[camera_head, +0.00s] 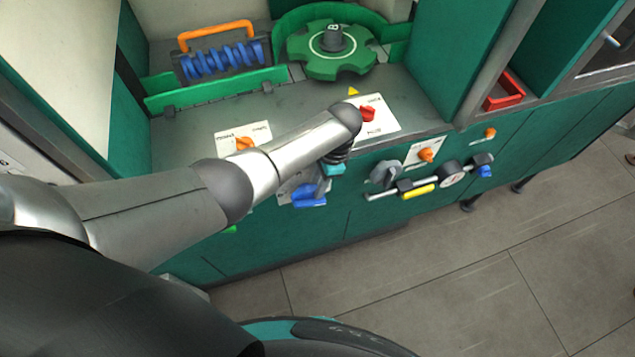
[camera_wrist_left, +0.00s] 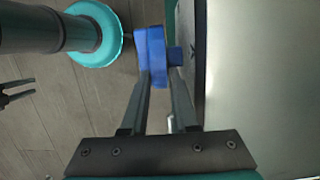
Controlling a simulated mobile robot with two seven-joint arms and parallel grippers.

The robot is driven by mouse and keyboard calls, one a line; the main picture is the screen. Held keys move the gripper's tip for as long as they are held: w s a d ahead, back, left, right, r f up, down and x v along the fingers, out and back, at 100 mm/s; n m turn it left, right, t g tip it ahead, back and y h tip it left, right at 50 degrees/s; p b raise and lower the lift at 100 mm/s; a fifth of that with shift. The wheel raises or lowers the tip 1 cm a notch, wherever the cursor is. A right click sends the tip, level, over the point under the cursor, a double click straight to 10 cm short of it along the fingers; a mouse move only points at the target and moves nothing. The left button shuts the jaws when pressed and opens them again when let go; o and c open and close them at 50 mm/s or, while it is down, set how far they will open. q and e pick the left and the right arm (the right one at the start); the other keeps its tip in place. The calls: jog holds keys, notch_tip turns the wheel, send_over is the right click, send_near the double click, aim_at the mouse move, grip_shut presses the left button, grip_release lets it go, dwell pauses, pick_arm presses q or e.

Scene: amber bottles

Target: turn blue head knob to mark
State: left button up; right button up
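The blue knob (camera_head: 309,196) sticks out from the front of the green cabinet, on a pale plate partly hidden by my left arm. In the left wrist view the blue knob (camera_wrist_left: 157,58) lies at the fingertips, with its short stem toward the pale panel (camera_wrist_left: 255,80) on the right. My left gripper (camera_wrist_left: 164,75) has its two fingers apart, at the knob. Whether they press on it cannot be made out. In the head view my left gripper (camera_head: 332,171) is mostly hidden under the wrist. The mark is not clear.
An orange knob (camera_head: 243,144) and a red knob (camera_head: 367,114) sit on the cabinet top. Right along the front are a grey knob (camera_head: 384,174), an orange knob (camera_head: 426,155), a yellow piece (camera_head: 418,191) and a smaller blue piece (camera_head: 486,171).

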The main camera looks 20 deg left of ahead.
pick_arm(q)
jog(key=shift+o, duration=0.5)
jog(key=shift+r, duration=0.25)
jog(key=p+v, duration=0.1)
jog(key=v, duration=1.3)
jog(key=shift+w+r+p, duration=0.15)
jog(key=shift+r+p, duration=0.2)
jog(key=shift+r, duration=0.05)
jog(key=shift+d, duration=0.1)
